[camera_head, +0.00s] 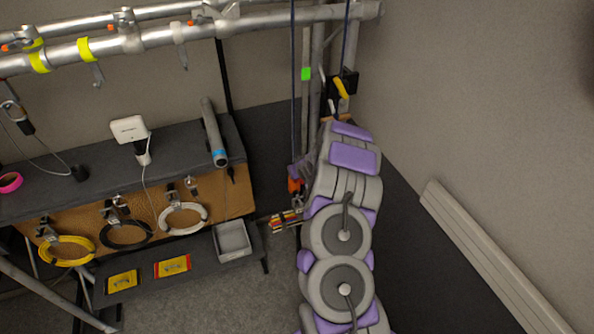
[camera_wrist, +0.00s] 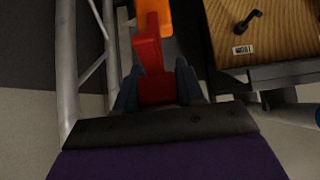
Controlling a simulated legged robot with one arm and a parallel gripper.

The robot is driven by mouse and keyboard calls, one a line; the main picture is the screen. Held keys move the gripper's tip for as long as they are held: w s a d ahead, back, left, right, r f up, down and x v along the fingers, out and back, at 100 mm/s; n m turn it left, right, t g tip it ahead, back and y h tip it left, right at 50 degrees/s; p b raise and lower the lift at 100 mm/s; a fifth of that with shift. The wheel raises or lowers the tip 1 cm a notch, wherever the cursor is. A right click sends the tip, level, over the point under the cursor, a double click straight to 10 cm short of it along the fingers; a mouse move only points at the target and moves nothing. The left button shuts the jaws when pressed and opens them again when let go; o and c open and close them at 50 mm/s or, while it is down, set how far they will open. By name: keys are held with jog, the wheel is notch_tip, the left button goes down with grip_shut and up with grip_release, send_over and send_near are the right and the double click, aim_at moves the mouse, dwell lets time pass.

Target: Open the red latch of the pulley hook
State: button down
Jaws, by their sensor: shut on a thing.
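The red latch (camera_wrist: 149,52) stands between the two blue-grey fingers of my gripper (camera_wrist: 157,88) in the wrist view. The fingers are shut on its lower red part. An orange part, likely the pulley hook's body (camera_wrist: 155,10), shows just beyond the latch at the top edge. In the head view the red-orange hook (camera_head: 294,186) is small, at the lower end of a dark blue rope beside my arm. My gripper (camera_head: 298,178) is partly hidden there by my arm. I cannot tell the latch's angle to the hook.
A bench (camera_head: 180,150) with coiled cables on its front stands at left. A grey bin (camera_head: 232,242) sits on its lower shelf. Truss tubes (camera_head: 180,32) run overhead. Colored items (camera_head: 284,221) hang just below the hook. A wall and trunking (camera_head: 490,260) are at right.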

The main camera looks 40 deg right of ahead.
jog(key=shift+s+a+f, duration=0.1)
jog(key=shift+s+f, duration=0.05)
jog(key=shift+f, duration=0.15)
jog(key=c, duration=1.1)
grip_release()
jog(key=o, duration=0.3)
jog(key=shift+w+f, duration=0.1)
jog(key=shift+w, duration=0.2)
jog(key=shift+o, duration=0.2)
jog(key=shift+d, duration=0.2)
jog(key=shift+s, duration=0.1)
jog(key=shift+r, duration=0.3)
jog(key=shift+s+a+r, duration=0.1)
jog(key=shift+s+r, duration=0.2)
jog(key=shift+r, duration=0.15)
jog(key=b+v, duration=0.3)
jog(key=v, duration=1.3)
jog(key=shift+s+f, duration=0.1)
